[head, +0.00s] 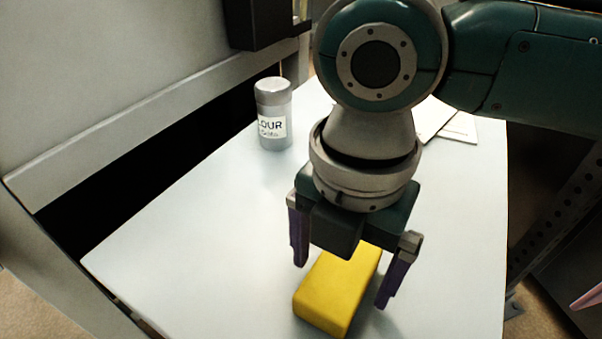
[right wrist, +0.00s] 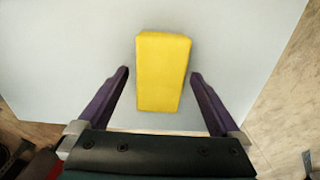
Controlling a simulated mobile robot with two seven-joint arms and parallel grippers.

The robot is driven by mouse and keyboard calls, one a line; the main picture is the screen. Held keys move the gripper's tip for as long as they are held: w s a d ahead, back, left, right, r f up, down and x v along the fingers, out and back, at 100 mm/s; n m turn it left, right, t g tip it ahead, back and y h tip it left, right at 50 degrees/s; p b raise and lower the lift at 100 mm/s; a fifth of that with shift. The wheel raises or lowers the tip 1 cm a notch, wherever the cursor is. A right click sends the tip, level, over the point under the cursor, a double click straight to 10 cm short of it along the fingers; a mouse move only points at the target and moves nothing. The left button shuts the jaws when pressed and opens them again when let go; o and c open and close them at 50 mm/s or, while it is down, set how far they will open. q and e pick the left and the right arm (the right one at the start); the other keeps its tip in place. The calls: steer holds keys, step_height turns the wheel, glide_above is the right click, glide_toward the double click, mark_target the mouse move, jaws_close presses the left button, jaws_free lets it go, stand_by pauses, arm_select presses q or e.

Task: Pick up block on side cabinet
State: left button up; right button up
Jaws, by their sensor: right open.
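A yellow block (head: 338,291) lies on the white top of the side cabinet (head: 200,245), near its front edge. My right gripper (head: 343,278) is over the block and open, with one purple finger to each side of it. In the right wrist view the block (right wrist: 162,72) lies ahead of and between the open fingers (right wrist: 160,75), with a gap on both sides. The fingers do not appear to touch it. The gripper body hides the far end of the block in the head view. My left gripper is not in view.
A grey flour jar (head: 274,114) stands farther back on the cabinet top. White papers (head: 447,122) lie at the back right, partly behind my right arm. A grey machine panel (head: 110,80) rises at the left. The cabinet top around the block is clear.

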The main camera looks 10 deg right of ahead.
steer(key=shift+f, duration=0.55)
steer(key=c, duration=1.5)
jaws_close()
steer(key=shift+r, duration=0.15)
